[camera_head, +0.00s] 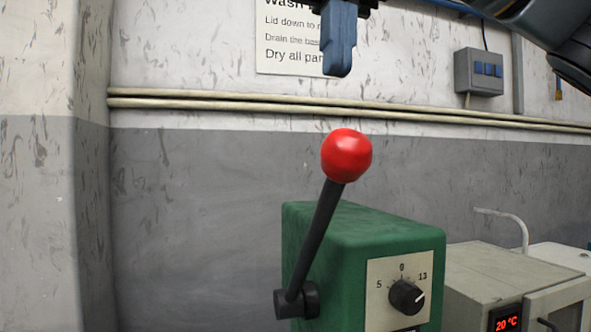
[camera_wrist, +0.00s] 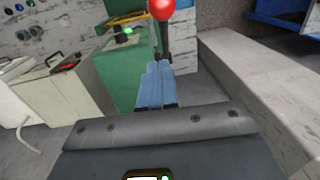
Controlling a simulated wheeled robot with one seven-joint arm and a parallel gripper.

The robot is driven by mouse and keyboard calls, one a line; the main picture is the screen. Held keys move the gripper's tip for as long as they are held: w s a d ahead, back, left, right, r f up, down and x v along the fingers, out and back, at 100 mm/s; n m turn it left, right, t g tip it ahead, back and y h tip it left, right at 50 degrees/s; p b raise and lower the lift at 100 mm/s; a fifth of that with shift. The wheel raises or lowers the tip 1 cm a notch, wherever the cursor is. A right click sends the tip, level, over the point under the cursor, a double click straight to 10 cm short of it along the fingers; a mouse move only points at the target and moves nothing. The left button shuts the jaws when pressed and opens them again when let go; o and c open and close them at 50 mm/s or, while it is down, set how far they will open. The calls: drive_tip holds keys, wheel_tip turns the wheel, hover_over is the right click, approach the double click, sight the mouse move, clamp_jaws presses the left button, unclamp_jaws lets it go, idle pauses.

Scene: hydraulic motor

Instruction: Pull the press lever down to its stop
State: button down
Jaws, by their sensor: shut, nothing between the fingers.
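The press lever is a black rod (camera_head: 316,238) with a red ball knob (camera_head: 347,155), pivoting on the left side of a green press housing (camera_head: 345,240). The lever stands raised, leaning up and to the right. The knob also shows at the top of the wrist view (camera_wrist: 161,8), beyond my fingers. My gripper (camera_head: 337,72) has blue fingers, shut and empty, pointing down above the knob in the head view, with a visible gap. In the wrist view, the closed fingers (camera_wrist: 155,85) point toward the lever side of the green housing (camera_wrist: 125,70).
A dial (camera_head: 407,297) is on the housing's front plate. A beige box (camera_head: 520,285) with a red "20 °C" display stands to its right. Pipes (camera_head: 300,103), a sign (camera_head: 288,40) and a switch box (camera_head: 479,72) are on the wall. Space left of the lever looks clear.

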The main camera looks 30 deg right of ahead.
sight(334, 174)
drive_tip(key=f, duration=0.4)
drive_tip(key=s+a+f, duration=0.1)
drive_tip(key=f, duration=0.6)
drive_tip(key=shift+s+a+f+p, duration=0.15)
drive_tip(key=shift+a+f+p, duration=0.2)
drive_tip(key=shift+a+f, duration=0.05)
drive_tip(key=shift+s+a+f, duration=0.25)
drive_tip(key=shift+s+f, duration=0.1)
drive_tip(key=shift+f, duration=0.15)
